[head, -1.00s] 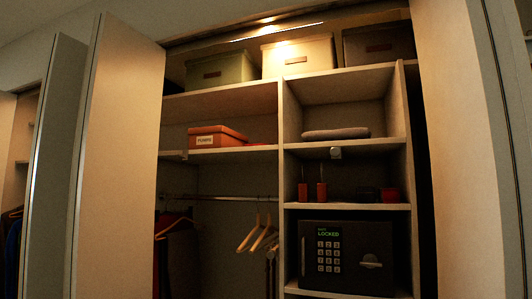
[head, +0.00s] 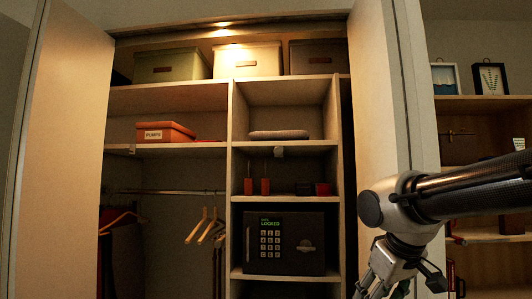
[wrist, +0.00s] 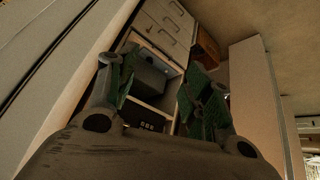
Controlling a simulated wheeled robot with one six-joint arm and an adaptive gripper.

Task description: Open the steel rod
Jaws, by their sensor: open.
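A thin steel rod (head: 165,192) runs level across the left bay of the open closet, under a shelf. Hangers (head: 205,228) hang from it, and it shows no visible opening or joint. My gripper (head: 378,284) is at the lower right in the head view, in front of the right closet panel and well to the right of the rod. Its lower end is cut off by the frame. In the wrist view my gripper (wrist: 155,88) has its two fingers spread apart with nothing between them. The rod cannot be made out in the wrist view.
A dark safe (head: 285,240) reading LOCKED sits low in the right bay. An orange box (head: 166,133) and several storage boxes (head: 247,60) are on shelves above. The left door panel (head: 70,120) and right panel (head: 375,90) flank the opening. Shelving (head: 480,130) stands at right.

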